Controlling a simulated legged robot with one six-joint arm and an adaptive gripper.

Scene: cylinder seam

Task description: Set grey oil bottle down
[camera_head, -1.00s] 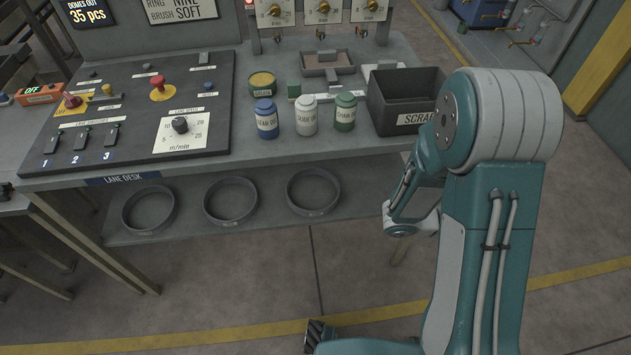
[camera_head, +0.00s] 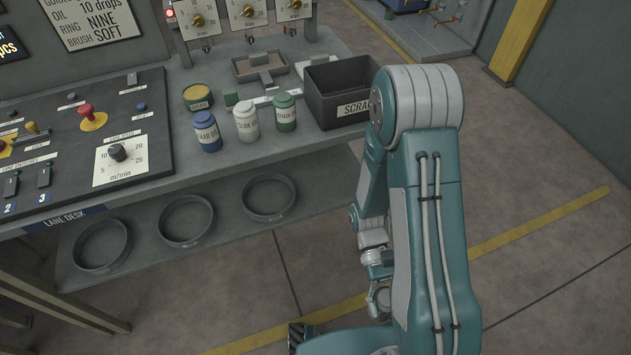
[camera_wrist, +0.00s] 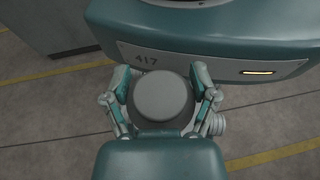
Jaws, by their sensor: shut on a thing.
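My gripper (camera_wrist: 162,84) is shut on the grey oil bottle (camera_wrist: 162,98). In the wrist view I see the bottle end-on as a dark grey round top between the two fingers. Its label and lower part are hidden. It is held above the floor, close to my own body. In the head view my gripper (camera_head: 378,292) hangs low beside my upper arm, right of the desk and clear of it. The bottle cannot be made out there.
The lane desk (camera_head: 190,165) holds a blue bottle (camera_head: 207,132), a white bottle (camera_head: 246,122), a green bottle (camera_head: 285,113), a yellow-topped tin (camera_head: 198,97) and a dark scrap bin (camera_head: 345,92). Several rings lie on the shelf below. The floor (camera_head: 540,240) at right is open.

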